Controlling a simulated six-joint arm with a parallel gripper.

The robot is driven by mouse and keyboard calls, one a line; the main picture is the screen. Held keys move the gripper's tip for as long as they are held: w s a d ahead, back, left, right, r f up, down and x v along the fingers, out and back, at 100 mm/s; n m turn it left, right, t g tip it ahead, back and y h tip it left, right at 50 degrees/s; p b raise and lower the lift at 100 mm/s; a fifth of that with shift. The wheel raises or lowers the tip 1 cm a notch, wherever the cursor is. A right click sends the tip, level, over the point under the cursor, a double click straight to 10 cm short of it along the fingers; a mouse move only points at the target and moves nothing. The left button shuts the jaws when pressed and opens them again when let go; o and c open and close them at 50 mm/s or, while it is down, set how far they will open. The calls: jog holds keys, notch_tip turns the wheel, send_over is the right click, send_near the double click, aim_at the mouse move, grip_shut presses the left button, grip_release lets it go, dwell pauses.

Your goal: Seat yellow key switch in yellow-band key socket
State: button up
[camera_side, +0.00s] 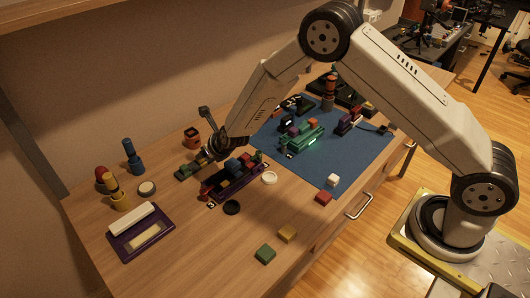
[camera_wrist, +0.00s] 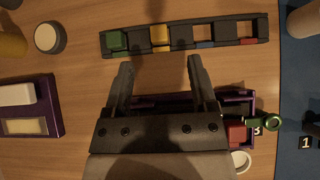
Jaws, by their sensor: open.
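A dark socket rack (camera_wrist: 183,35) lies across the top of the wrist view, with green, yellow, blue and red sections from left to right. I cannot tell how deep the yellow block sits. My gripper (camera_wrist: 160,64) is open, its fingertips just below the rack in the picture, on either side of the yellow section. Nothing shows between the fingers. In the side view my gripper (camera_side: 212,155) is low near the rack (camera_side: 185,172), partly hiding it.
A purple tray (camera_side: 216,196) with parts stands close to my gripper. A purple-framed box (camera_wrist: 57,108) is at left. A blue mat (camera_side: 350,158) holds several objects.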

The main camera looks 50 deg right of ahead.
aim_at(200, 161)
jog(key=shift+x, duration=1.05)
jog(key=shift+x, duration=2.6)
jog(key=shift+s+a, duration=0.1)
jog(key=shift+s, duration=0.05)
grip_shut()
